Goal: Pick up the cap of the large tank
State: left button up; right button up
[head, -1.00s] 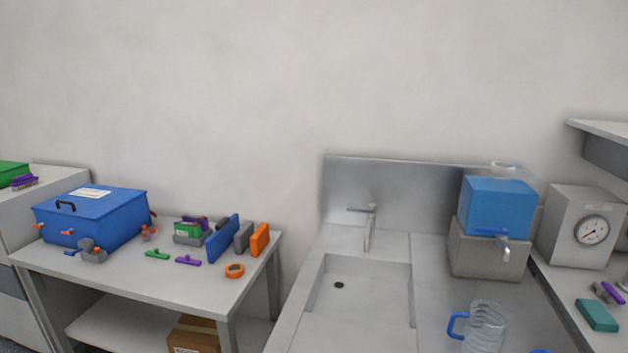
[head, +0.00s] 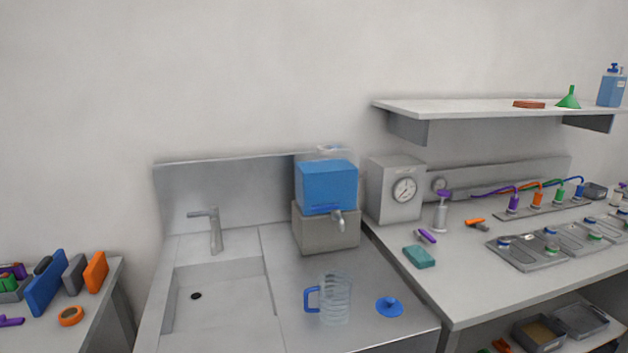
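The large tank (head: 327,187) holds blue contents and stands on a grey block (head: 326,229) at the right of the sink, with a tap (head: 339,220) at its front. A pale round shape (head: 331,149) shows at its top; I cannot tell whether it is a cap or an open neck. A round blue cap (head: 389,308) with a knob lies on the steel counter, right of a clear jug (head: 336,299) with a blue handle. I cannot tell which vessel this cap fits. Neither of my grippers is in view.
The sink (head: 220,305) with its faucet (head: 214,231) is left of the tank. A grey box with a dial (head: 395,190) stands right of it. A teal block (head: 419,256) lies on the right bench. A shelf (head: 470,108) overhangs that bench.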

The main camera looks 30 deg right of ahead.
aim_at(391, 307)
jog(key=z, duration=1.4)
jog(key=i+l+u, duration=0.1)
